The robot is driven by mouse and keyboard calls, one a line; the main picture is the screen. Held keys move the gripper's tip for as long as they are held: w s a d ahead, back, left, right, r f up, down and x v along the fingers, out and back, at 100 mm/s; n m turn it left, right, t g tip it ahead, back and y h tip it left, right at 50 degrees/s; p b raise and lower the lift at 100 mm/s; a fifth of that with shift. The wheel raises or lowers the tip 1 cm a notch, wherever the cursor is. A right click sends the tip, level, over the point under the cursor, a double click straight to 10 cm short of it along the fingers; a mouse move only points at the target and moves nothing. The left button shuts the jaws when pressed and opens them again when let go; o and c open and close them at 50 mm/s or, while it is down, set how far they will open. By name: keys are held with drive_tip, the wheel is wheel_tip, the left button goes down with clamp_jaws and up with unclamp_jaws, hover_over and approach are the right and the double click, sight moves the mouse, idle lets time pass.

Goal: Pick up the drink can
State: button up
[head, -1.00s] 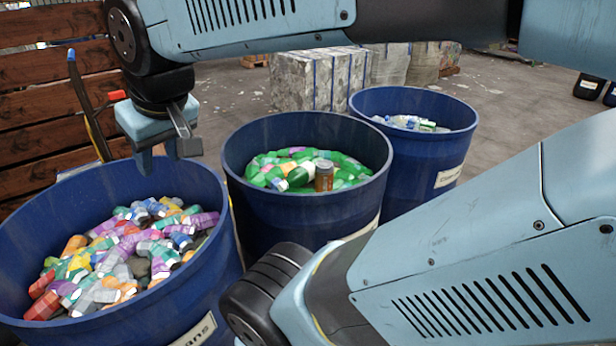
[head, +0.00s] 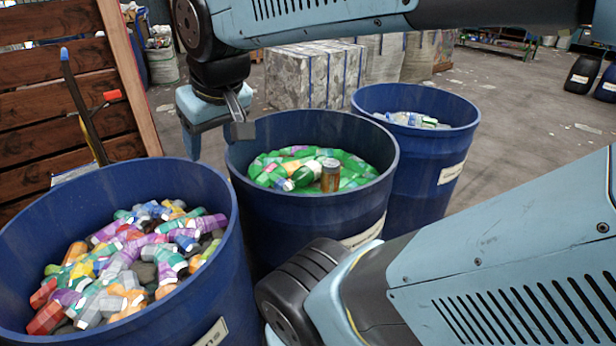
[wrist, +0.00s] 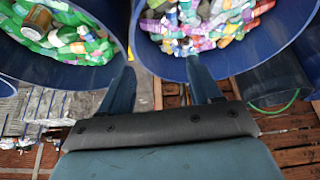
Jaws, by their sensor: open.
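The drink can (head: 331,175), orange-brown with a silver top, stands among green bottles in the middle blue barrel (head: 262,215). It also shows in the wrist view (wrist: 38,20), at the upper left among the green bottles. My gripper (head: 217,136) is open and empty. In the head view it hangs by the left rim of the middle barrel, to the left of the can and apart from it. In the wrist view my gripper's two fingers (wrist: 162,88) are spread near the rims of two barrels. The can's lower part is partly hidden by bottles.
A left blue barrel (head: 222,215) is full of multicoloured cans and bottles. A right blue barrel (head: 430,165) holds clear bottles. A wooden slat wall (head: 35,130) stands at the left, pale bales (head: 310,75) behind. Barrel rims surround the contents.

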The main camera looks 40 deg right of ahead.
drive_tip(key=o, duration=0.6)
drive_tip(key=w+d+f+g, duration=0.1)
drive_tip(key=w+d, duration=0.1)
drive_tip(key=w+d+f+g+h, duration=0.1)
drive_tip(key=d, duration=0.1)
drive_tip(key=w+d+f+n+g, duration=0.1)
drive_tip(key=w+d, duration=0.1)
drive_tip(key=d, duration=0.1)
drive_tip(key=shift+w+f+h, duration=0.15)
drive_tip(key=shift+w+h, duration=0.15)
drive_tip(key=shift+h, duration=0.1)
drive_tip(key=n+g+h, duration=0.8)
drive_tip(key=n+g, duration=0.1)
drive_tip(key=g, duration=0.2)
approach(334, 173)
drive_tip(key=w+f, duration=0.2)
drive_tip(key=w, duration=0.2)
drive_tip(key=x, duration=1.3)
drive_tip(key=shift+d+r, duration=0.25)
drive_tip(key=shift+r, duration=0.1)
